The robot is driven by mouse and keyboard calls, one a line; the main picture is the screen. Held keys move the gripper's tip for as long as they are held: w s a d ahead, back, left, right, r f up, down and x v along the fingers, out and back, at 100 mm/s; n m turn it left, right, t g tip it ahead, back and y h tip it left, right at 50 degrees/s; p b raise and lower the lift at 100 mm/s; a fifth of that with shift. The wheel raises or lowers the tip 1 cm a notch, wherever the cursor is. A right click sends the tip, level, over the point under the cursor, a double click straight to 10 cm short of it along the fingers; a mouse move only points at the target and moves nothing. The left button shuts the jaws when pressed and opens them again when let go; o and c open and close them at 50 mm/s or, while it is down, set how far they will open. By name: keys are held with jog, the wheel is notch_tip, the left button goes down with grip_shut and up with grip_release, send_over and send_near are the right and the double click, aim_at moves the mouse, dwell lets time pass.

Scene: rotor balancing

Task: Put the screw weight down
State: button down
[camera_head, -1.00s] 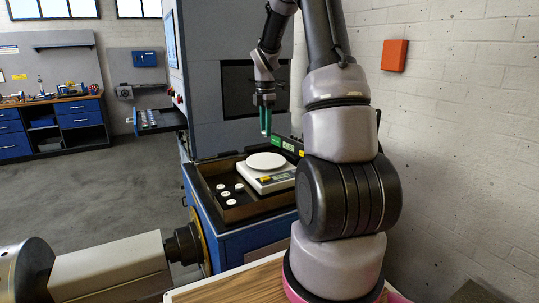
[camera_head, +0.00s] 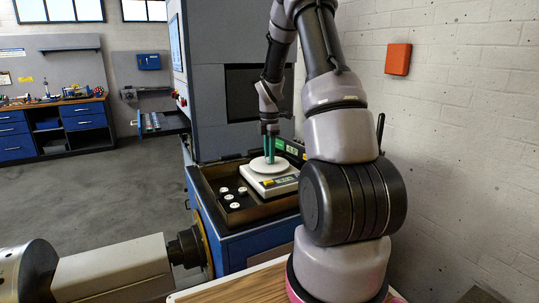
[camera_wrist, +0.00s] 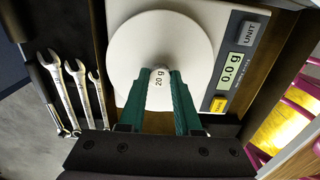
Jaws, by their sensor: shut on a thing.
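The screw weight (camera_wrist: 159,76), a small piece marked 20 g, sits between the two green fingertips of my gripper (camera_wrist: 160,73) in the wrist view. My gripper is shut on it, over the round white pan (camera_wrist: 128,45) of the scale (camera_wrist: 218,104). The scale's display (camera_wrist: 231,68) reads 0.0 g. In the head view my gripper (camera_head: 270,160) points straight down at the pan (camera_head: 262,168). I cannot tell whether the weight touches the pan. The weight is too small to make out in the head view.
The scale stands in a brown-walled tray (camera_head: 250,213). Several white round pieces (camera_head: 234,205) lie on a dark insert left of the scale. In the wrist view several wrenches (camera_wrist: 77,88) lie beside the scale. A grey machine cabinet (camera_head: 212,100) rises behind.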

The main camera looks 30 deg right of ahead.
jog(key=c, duration=0.6)
grip_release()
notch_tip(320, 180, up, 12)
jog(key=s+a+r+m+t, duration=0.2)
jog(key=s+a+r+m, duration=0.3)
jog(key=r, duration=0.3)
jog(key=s+a+r+m+t, duration=0.1)
jog(key=s+a+r+m, duration=0.1)
jog(key=s+m, duration=0.4)
jog(key=s+a+r+m+t+y, duration=0.1)
jog(key=s+a+r+m+t, duration=0.1)
jog(key=s+a+m, duration=0.3)
jog(key=s+a+r+m+t+y, duration=0.1)
jog(key=s+a+r+m+t, duration=0.1)
jog(key=s+m, duration=0.4)
jog(key=s+a+r, duration=0.1)
jog(key=s, duration=0.4)
jog(key=shift+a+m, duration=0.3)
jog(key=shift+r, duration=0.1)
